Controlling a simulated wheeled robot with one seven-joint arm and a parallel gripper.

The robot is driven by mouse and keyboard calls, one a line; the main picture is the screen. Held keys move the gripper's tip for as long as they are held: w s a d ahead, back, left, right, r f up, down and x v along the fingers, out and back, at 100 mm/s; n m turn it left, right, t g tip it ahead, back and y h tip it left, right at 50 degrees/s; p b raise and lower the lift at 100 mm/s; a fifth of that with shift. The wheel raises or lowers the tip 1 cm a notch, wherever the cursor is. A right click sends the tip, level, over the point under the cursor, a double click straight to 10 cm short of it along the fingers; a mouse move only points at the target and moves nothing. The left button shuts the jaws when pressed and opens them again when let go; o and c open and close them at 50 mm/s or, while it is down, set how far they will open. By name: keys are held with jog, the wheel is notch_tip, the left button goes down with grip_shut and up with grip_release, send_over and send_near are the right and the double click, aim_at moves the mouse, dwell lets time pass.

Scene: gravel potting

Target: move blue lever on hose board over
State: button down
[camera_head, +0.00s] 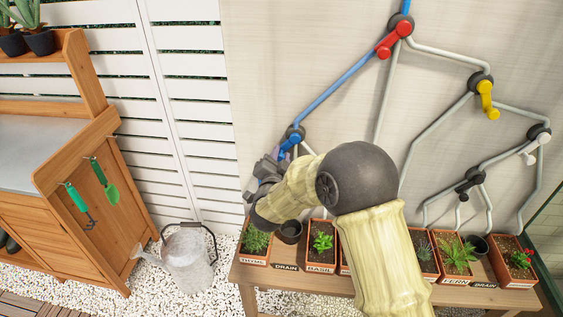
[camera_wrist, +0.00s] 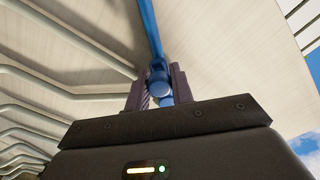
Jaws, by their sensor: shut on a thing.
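The blue lever (camera_head: 290,143) sits on a dark round joint at the left end of the blue pipe on the hose board (camera_head: 300,40). My gripper (camera_head: 276,158) is at this lever, with my arm coming up from the lower right. In the wrist view the blue lever (camera_wrist: 160,88) stands between the two dark fingers of my gripper (camera_wrist: 160,90), which are shut on it. The lever's lower part is partly hidden by the fingers and the gripper body.
A red lever (camera_head: 393,40), a yellow lever (camera_head: 487,100), a black lever (camera_head: 468,183) and a white lever (camera_head: 535,148) are on other joints. Below stands a wooden bench (camera_head: 300,278) with potted plants. A watering can (camera_head: 188,257) stands on gravel at left.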

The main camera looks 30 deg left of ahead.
dwell(0.3)
jog(key=c, duration=1.3)
grip_release()
jog(key=shift+o, duration=0.2)
jog(key=shift+s, duration=0.15)
jog(key=b+v, duration=0.2)
jog(key=v, duration=1.5)
